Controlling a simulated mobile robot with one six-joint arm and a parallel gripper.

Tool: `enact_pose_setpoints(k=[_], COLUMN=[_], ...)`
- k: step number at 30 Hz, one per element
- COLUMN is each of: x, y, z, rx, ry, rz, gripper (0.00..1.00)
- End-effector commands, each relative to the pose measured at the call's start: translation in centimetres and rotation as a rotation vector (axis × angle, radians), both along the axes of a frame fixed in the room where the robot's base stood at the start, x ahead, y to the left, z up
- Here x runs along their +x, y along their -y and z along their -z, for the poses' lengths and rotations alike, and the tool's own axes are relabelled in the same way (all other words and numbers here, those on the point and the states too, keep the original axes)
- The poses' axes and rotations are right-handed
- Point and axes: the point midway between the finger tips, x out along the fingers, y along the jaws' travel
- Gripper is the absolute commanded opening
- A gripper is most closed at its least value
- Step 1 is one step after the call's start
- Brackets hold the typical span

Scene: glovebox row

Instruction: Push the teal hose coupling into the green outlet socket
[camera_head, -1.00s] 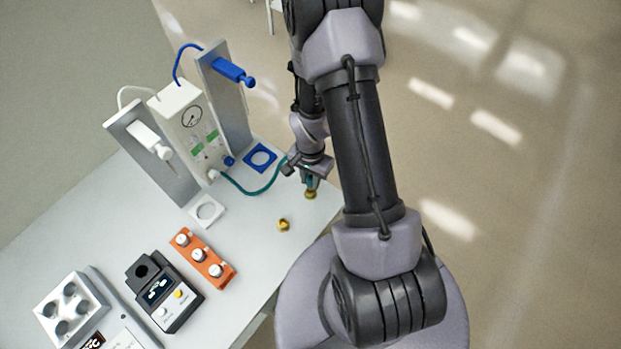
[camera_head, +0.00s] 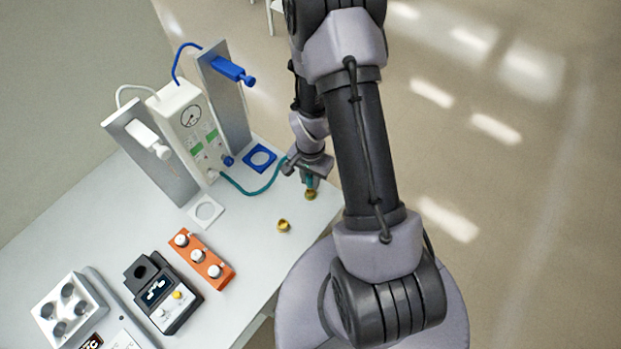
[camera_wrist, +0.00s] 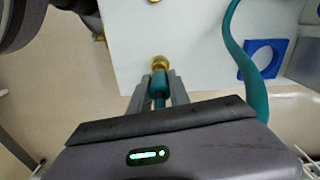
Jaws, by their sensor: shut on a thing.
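My gripper (camera_head: 312,182) points down over the bench's right corner, shut on the teal hose coupling (camera_wrist: 160,82). In the wrist view, the coupling sits between the two grey fingers. A brass fitting (camera_wrist: 160,63) lies in line with its tip and appears to touch it; I cannot tell whether the coupling is inside. This brass fitting also shows just below the fingers in the head view (camera_head: 310,195). The teal hose (camera_head: 255,192) curves from the white gauge box (camera_head: 190,118) to the gripper. Green labels show on that box; I cannot make out a green socket.
A second brass fitting (camera_head: 283,226) stands on the bench left of my gripper. A blue square plate (camera_head: 260,158) lies behind the hose. An orange block (camera_head: 204,260) with white knobs, a dark meter (camera_head: 163,293) and a white holed rack (camera_head: 66,308) stand at front left.

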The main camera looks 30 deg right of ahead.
Motion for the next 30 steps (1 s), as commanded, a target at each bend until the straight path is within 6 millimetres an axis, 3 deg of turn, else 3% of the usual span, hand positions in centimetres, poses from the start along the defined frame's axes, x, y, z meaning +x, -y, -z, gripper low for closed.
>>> enact_pose_setpoints(k=[30], x=[0.0], y=[0.0], z=[1.5], rx=[0.0], ry=[0.0], rz=[0.0], gripper=[0.0])
